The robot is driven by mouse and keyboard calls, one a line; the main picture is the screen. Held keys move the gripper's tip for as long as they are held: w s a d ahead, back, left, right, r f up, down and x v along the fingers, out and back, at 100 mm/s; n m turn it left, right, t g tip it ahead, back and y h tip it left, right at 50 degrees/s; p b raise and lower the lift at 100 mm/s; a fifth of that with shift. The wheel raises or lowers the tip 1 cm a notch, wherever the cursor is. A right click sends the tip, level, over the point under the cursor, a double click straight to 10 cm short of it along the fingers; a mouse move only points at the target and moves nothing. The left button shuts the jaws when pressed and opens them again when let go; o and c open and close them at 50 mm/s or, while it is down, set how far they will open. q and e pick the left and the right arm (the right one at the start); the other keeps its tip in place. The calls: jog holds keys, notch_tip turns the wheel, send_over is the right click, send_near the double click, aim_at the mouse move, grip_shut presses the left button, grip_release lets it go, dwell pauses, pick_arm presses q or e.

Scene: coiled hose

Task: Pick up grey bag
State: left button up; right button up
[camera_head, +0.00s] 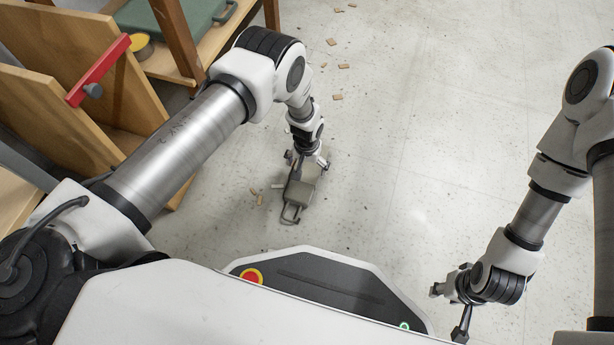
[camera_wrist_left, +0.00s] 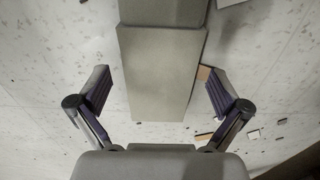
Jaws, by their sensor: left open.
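The grey bag (camera_head: 298,193) lies on the floor in front of my base, with a handle loop at its near end. My left gripper (camera_head: 307,163) is above its far end in the head view. In the left wrist view the grey bag (camera_wrist_left: 163,75) runs down from the top edge between the two fingers. My left gripper (camera_wrist_left: 158,95) is open, with a gap between each finger and the bag's sides. My right gripper (camera_head: 450,312) is at the lower right, away from the bag, over the floor; its fingers look spread apart.
Small wood chips (camera_head: 337,97) lie scattered on the floor, several of them near the bag. A green case (camera_head: 190,20) rests on a bench. The floor to the right is clear.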

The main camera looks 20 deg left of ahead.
pick_arm(q)
notch_tip(320, 180, down, 3)
jog(key=shift+r, duration=0.3)
jog(key=c, duration=1)
pick_arm(e)
jog(key=shift+f, duration=0.8)
